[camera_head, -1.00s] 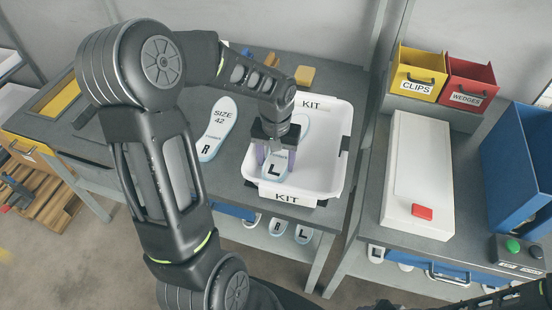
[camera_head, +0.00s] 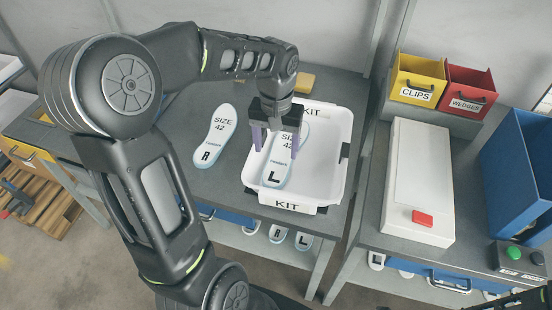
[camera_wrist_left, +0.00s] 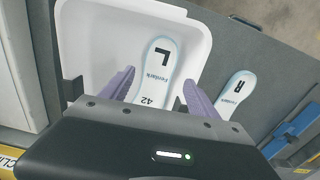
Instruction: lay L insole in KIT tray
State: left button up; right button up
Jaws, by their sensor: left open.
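The L insole (camera_head: 274,172), white with a pale blue edge, lies in the white KIT tray (camera_head: 325,165), along its left side. It also shows in the left wrist view (camera_wrist_left: 158,68), with the L end away from my gripper. My left gripper (camera_head: 271,150) is open above the insole, its purple fingers apart on either side of it. In the left wrist view the left gripper (camera_wrist_left: 160,88) shows no contact with the insole. The far end of the insole is partly hidden by the gripper. My right gripper is not in view.
An R insole, size 42 (camera_head: 215,135), lies on the grey table left of the tray. A white box with a red button (camera_head: 418,180), a yellow CLIPS bin (camera_head: 417,75), a red WEDGES bin (camera_head: 470,88) and a blue bin (camera_head: 520,165) stand at right. More insoles lie on a lower shelf.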

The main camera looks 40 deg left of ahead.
pick_arm(q)
notch_tip(320, 180, up, 4)
jog(key=shift+f, duration=0.1)
dwell(0.7)
